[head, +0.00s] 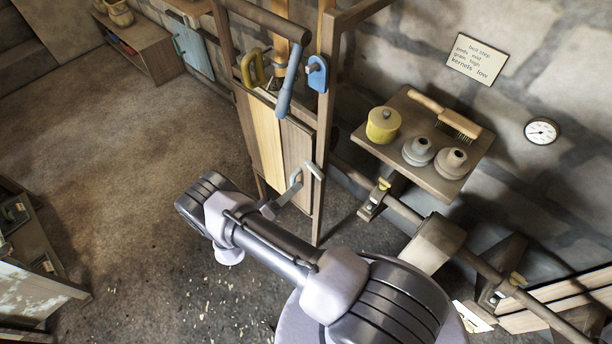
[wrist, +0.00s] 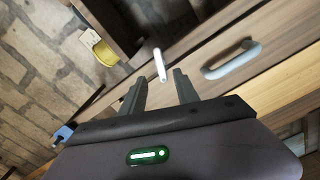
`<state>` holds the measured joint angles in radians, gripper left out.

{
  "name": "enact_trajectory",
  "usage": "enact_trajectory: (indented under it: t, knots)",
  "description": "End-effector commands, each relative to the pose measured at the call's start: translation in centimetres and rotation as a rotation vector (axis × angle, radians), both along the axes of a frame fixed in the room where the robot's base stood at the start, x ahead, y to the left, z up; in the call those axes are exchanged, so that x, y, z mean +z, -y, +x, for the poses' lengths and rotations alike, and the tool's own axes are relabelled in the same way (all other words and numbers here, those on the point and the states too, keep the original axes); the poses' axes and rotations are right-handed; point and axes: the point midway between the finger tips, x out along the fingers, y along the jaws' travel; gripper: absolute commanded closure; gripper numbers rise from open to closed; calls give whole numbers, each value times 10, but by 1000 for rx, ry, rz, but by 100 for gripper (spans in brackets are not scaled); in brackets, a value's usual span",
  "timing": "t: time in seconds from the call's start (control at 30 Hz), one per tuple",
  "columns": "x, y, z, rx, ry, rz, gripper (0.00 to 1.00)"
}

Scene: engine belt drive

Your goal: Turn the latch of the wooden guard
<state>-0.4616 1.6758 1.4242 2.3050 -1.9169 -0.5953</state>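The wooden guard (head: 268,140) is a tall plank panel in a wooden frame. It fills the right of the wrist view as slanting boards (wrist: 255,30). A small pale latch (wrist: 160,65) stands near the panel's edge; it shows in the head view (head: 314,171) on the frame's right post. A grey curved handle (wrist: 232,60) is beside it on the panel, also in the head view (head: 290,190). My gripper (wrist: 160,84) is open and empty. The latch appears just beyond the gap between its fingertips; I see no contact. In the head view my arm partly hides the gripper.
A blue-handled lever (head: 290,85) hangs above the guard, near a yellow handle (head: 252,68) and a blue tag-like part (head: 317,74). A shelf (head: 400,148) with a yellow pot, grey pots and a brush is at right. A shaft (head: 405,212) runs below it.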

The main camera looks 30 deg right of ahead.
Motion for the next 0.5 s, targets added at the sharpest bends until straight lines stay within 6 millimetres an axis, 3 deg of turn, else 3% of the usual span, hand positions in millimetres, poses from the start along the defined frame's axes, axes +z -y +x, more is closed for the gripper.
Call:
enact_trajectory:
  t: [0.1,0.2,0.5]
  knots:
    - [-1,35,11,-4,0,0,63]
    - [-1,56,19,-3,0,0,63]
    - [0,78,28,1,0,0,63]
